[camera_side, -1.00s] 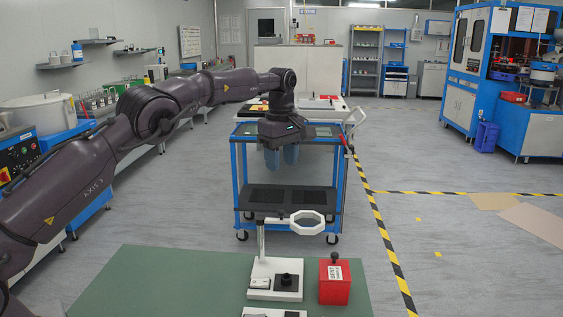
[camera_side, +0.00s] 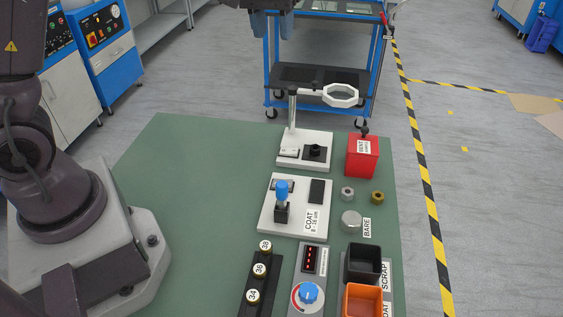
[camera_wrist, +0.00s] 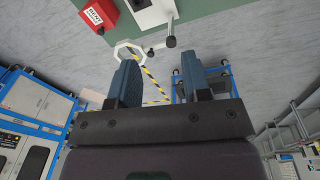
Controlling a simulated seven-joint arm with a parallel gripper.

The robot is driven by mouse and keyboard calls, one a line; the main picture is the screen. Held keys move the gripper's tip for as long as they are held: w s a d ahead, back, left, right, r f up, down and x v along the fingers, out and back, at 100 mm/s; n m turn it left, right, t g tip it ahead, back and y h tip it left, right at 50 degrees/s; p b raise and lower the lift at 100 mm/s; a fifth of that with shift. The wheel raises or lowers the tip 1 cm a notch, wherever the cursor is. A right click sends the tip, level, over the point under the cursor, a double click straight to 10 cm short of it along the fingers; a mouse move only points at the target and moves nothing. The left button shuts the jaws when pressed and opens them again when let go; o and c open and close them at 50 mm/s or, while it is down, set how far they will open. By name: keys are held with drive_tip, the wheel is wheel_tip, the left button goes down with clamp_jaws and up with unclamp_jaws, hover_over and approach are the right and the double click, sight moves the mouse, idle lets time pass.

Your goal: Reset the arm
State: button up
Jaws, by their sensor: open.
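My gripper (camera_side: 272,24) hangs at the top edge of the side view, past the far edge of the green table and in front of the blue cart. Only its two blue fingers and the underside of the hand show there; most of my arm is cut off above. In the wrist view my gripper (camera_wrist: 160,72) has its two blue padded fingers spread wide apart with nothing between them. The fingers touch nothing that I can see.
The blue cart (camera_side: 376,60) stands beyond. The table's left-middle is bare.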

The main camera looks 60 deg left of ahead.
drive_tip(key=s+d+r+m+t, duration=0.2)
drive_tip(key=s+d+m, duration=0.1)
drive_tip(key=s, duration=0.8)
drive_tip(key=s+d+r+m+t, duration=0.2)
drive_tip(key=s+d+m, duration=0.1)
drive_tip(key=s, duration=0.8)
drive_tip(key=shift+s+d+m+t, duration=0.15)
drive_tip(key=shift+s+m+t, duration=0.15)
drive_tip(key=shift+s, duration=0.1)
